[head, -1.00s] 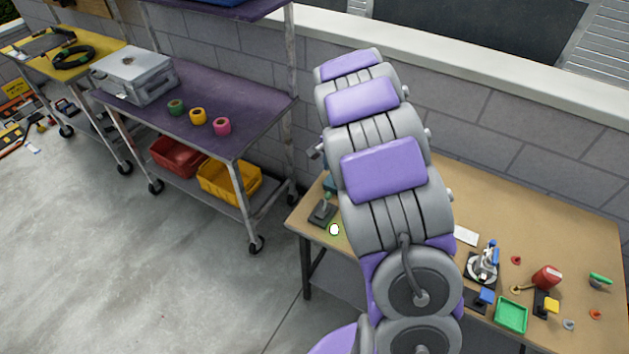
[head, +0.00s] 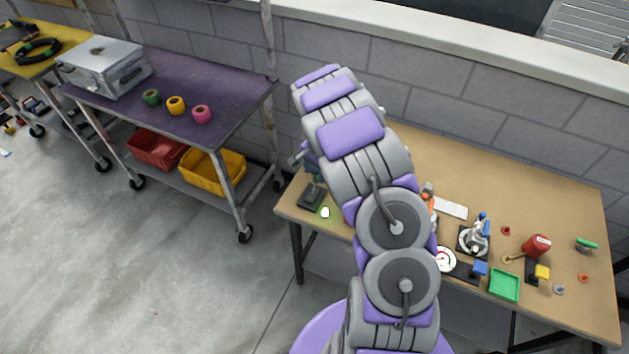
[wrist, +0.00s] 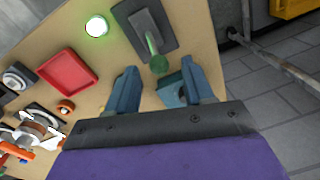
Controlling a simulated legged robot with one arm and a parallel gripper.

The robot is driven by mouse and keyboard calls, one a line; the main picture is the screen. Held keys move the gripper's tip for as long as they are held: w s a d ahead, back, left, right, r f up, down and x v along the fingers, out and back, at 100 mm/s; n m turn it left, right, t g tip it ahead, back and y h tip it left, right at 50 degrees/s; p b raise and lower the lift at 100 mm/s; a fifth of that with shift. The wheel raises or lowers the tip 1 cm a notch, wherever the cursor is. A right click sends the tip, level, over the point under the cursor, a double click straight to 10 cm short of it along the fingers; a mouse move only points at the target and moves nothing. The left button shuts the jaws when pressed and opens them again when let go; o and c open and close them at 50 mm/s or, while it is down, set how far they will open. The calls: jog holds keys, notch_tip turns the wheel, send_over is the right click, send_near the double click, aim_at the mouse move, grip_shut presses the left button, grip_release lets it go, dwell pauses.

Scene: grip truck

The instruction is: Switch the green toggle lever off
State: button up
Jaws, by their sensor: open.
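The green toggle lever (wrist: 155,45) rises from a dark rectangular base plate (wrist: 147,22) in the wrist view, its round green knob toward me. In the head view the lever's dark base (head: 312,197) sits at the table's left end, partly beside my arm. My gripper (wrist: 160,80) is open, its two blue-grey fingers on either side of the knob in the picture. The knob shows just beyond the gap between the fingertips. I cannot tell whether either finger touches it.
A lit white-green round lamp (wrist: 96,26) is beside the lever base. A red tray (wrist: 68,76) and several small parts lie on the wooden table (head: 500,185). A teal block (wrist: 172,92) shows between the fingers. A purple-topped cart (head: 205,75) stands left of the table.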

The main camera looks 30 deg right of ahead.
aim_at(317, 176)
jog(key=f, duration=0.3)
jog(key=d+f, duration=0.1)
jog(key=f, duration=0.1)
jog(key=shift+w, duration=0.2)
jog(key=shift+a, duration=0.3)
jog(key=shift+a, duration=0.1)
jog(key=shift+c, duration=0.5)
jog(key=shift+r, duration=0.1)
grip_shut()
